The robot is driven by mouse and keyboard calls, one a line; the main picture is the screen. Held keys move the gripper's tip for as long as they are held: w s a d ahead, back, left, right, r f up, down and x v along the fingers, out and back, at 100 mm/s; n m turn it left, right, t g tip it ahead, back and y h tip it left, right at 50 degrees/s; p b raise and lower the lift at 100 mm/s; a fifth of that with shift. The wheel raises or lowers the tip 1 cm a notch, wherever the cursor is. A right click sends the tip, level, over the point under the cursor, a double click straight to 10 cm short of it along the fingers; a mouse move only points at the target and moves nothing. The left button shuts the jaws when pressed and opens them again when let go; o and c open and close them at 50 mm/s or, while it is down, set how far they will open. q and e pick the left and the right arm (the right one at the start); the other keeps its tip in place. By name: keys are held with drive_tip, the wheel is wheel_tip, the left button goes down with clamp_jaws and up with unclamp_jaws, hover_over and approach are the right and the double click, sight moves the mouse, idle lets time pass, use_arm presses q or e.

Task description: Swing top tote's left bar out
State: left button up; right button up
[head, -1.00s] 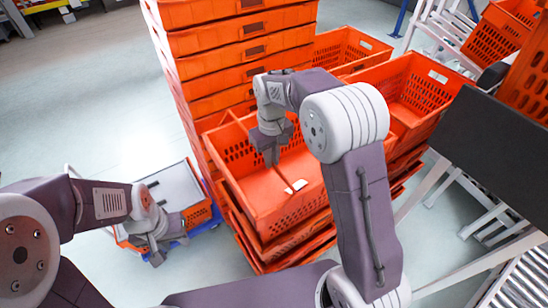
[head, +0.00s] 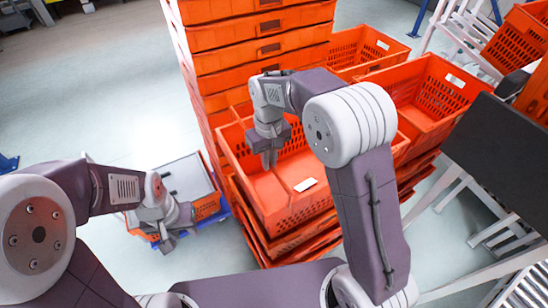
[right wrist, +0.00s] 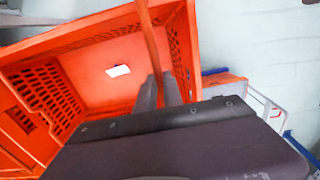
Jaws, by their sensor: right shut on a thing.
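The top tote (head: 262,225) is an open orange crate with slotted walls and a white label on its floor, on a low stack in the middle of the head view. It also shows in the right wrist view (right wrist: 20,95). My right gripper (head: 269,163) points down inside its left part. In the right wrist view, its fingers (right wrist: 160,90) are shut on a thin orange bar (right wrist: 149,38) that runs up out of the picture. The bar's lower part is hidden behind the fingers. My left gripper (head: 167,242) hangs low at the left, by a cart; its opening is unclear.
A tall stack of orange totes (head: 255,50) stands just behind the top tote. More open totes (head: 425,95) stand at the right. A low cart (head: 185,180) stands at the left. A dark panel (head: 500,150) is at the far right. Floor at the left is clear.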

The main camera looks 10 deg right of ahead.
drive_tip(key=shift+a, duration=0.15)
drive_tip(key=shift+s+a+f, duration=0.2)
drive_tip(key=shift+a, duration=0.35)
drive_tip(key=shift+s+a+f, duration=0.2)
drive_tip(key=shift+a, duration=0.35)
